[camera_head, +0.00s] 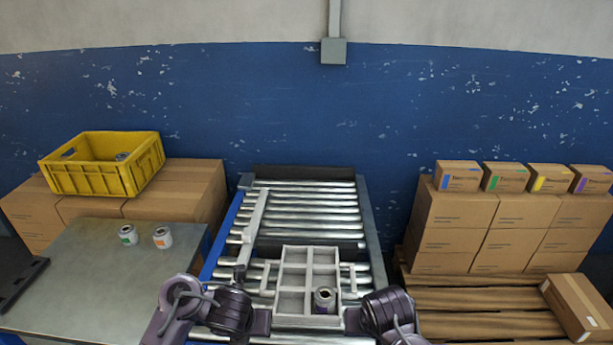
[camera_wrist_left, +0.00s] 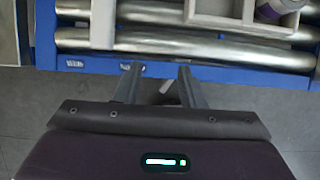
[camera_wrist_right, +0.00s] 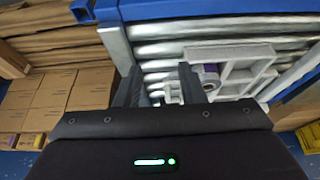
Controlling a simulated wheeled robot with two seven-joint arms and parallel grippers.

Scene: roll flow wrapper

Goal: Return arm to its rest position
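My left gripper (camera_wrist_left: 159,82) is open and empty in the left wrist view, with floor and the blue conveyor edge beyond its fingers. My right gripper (camera_wrist_right: 159,82) is open and empty in the right wrist view, with the rollers beyond it. In the head view both arms are bent low at the front of the conveyor, and the fingertips are hidden. A grey divided tray (camera_head: 309,265) lies on the conveyor rollers (camera_head: 310,209). One can (camera_head: 324,299) stands in its lower right compartment; it also shows in the right wrist view (camera_wrist_right: 209,78).
Two cans (camera_head: 128,235) (camera_head: 162,238) stand on the metal table (camera_head: 85,280) at left. A yellow crate (camera_head: 90,178) with a can inside sits on cartons behind. At right, several small boxes top stacked cartons (camera_head: 455,225); another carton (camera_head: 580,305) lies on the pallet (camera_head: 480,298).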

